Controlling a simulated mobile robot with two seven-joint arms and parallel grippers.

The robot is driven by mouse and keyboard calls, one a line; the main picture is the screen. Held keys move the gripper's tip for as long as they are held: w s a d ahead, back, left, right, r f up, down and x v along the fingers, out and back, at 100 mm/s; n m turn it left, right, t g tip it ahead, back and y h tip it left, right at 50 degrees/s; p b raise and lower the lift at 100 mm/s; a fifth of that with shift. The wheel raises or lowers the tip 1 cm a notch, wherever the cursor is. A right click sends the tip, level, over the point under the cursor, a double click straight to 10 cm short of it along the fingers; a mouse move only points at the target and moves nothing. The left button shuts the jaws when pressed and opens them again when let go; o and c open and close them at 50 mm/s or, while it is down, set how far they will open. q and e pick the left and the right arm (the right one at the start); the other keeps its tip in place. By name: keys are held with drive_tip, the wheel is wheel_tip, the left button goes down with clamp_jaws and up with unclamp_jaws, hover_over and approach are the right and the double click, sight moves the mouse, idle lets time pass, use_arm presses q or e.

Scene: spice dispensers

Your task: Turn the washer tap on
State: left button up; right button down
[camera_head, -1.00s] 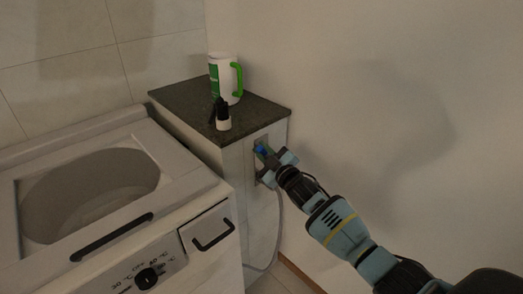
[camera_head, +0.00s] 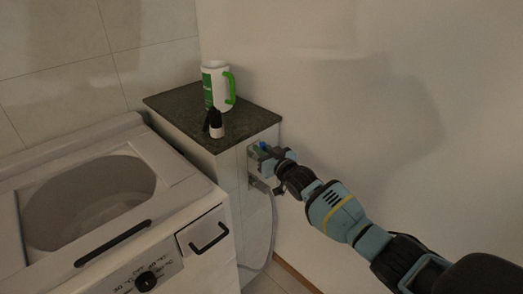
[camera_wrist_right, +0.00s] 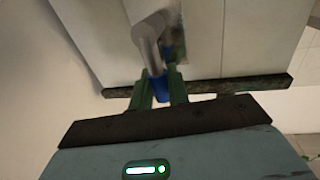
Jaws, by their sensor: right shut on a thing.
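The washer tap has a blue handle (camera_head: 263,146) and sits on the side of the cabinet beside the washer. In the wrist view the blue handle (camera_wrist_right: 159,88) lies between the green fingers, with a grey metal tap body (camera_wrist_right: 150,40) above it in the picture. My right gripper (camera_head: 262,152) is at the tap, shut on the blue handle; it also shows in the wrist view (camera_wrist_right: 160,90). A grey hose (camera_head: 273,230) hangs from the tap area toward the floor. My left gripper is not in view.
The top-loading washer (camera_head: 190,190) stands at the left. The cabinet's dark stone top (camera_head: 180,100) carries a white jug with a green handle (camera_head: 217,88) and a small black-and-white bottle (camera_head: 216,126). A bare wall (camera_head: 350,60) lies behind my right arm.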

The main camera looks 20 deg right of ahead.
drive_tip(key=shift+d+m, duration=0.15)
drive_tip(key=shift+m, duration=0.15)
drive_tip(key=c, duration=1.4)
unclamp_jaws()
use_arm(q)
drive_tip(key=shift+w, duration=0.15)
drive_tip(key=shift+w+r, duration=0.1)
use_arm(e)
drive_tip(key=shift+s, duration=0.15)
drive_tip(key=shift+s, duration=0.25)
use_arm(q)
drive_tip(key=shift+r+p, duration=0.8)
use_arm(e)
drive_tip(key=s+d, duration=0.1)
drive_tip(key=s, duration=0.6)
